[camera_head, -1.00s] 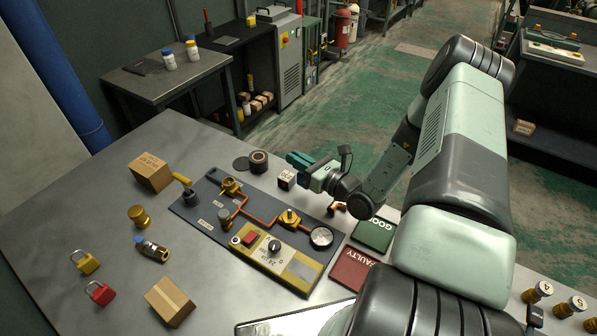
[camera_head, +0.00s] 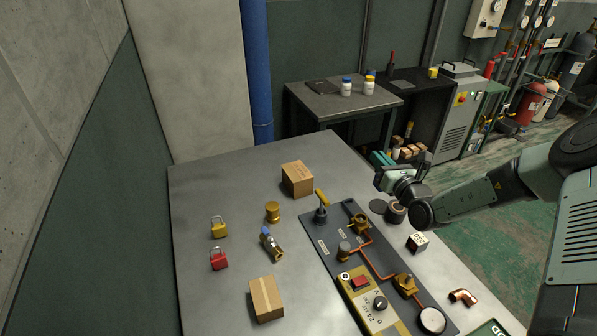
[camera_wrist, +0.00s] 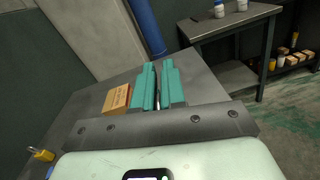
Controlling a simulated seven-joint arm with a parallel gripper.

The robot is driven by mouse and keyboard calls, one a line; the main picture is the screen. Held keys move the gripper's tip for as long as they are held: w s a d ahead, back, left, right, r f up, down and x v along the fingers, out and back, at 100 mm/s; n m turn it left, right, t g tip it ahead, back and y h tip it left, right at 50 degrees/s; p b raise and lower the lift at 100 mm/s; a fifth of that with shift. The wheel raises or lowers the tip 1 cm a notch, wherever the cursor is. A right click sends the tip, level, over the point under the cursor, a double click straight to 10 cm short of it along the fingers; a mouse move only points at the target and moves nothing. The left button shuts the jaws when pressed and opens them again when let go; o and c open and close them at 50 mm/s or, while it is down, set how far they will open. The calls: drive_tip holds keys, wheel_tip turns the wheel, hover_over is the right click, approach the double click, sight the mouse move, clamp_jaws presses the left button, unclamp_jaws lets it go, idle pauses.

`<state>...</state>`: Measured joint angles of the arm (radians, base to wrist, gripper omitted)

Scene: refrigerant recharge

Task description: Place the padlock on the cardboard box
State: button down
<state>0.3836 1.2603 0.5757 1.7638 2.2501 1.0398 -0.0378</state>
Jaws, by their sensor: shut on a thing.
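A yellow padlock (camera_head: 218,228) and a red padlock (camera_head: 218,259) stand at the left of the table. A cardboard box (camera_head: 297,179) sits at the back of the table, and a second, plainer one (camera_head: 266,299) at the front. In the wrist view the back box (camera_wrist: 117,99) is left of the fingers, and the yellow padlock (camera_wrist: 41,154) is at the lower left. My gripper (camera_head: 380,166) is in the air near the table's back right edge, right of the back box. Its teal fingers (camera_wrist: 158,88) are nearly together, on a thin thing I cannot identify.
A dark board (camera_head: 330,245) with copper pipes, valves and a gauge fills the table's middle right. A brass cylinder (camera_head: 272,212) and a blue-capped brass fitting (camera_head: 270,244) lie between padlocks and board. A black spool (camera_head: 396,212) is below my gripper. The back left tabletop is bare.

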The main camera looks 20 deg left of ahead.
drive_tip(key=w+a+r, duration=0.2)
drive_tip(key=a, duration=0.5)
drive_tip(key=w+a+r, duration=0.1)
drive_tip(key=a, duration=0.7)
drive_tip(key=n+y, duration=0.1)
hover_over(295, 166)
drive_tip(key=shift+g, duration=0.4)
drive_tip(key=shift+f, duration=3.35)
drive_tip(key=shift+f, duration=0.15)
drive_tip(key=c, duration=1.2)
unclamp_jaws()
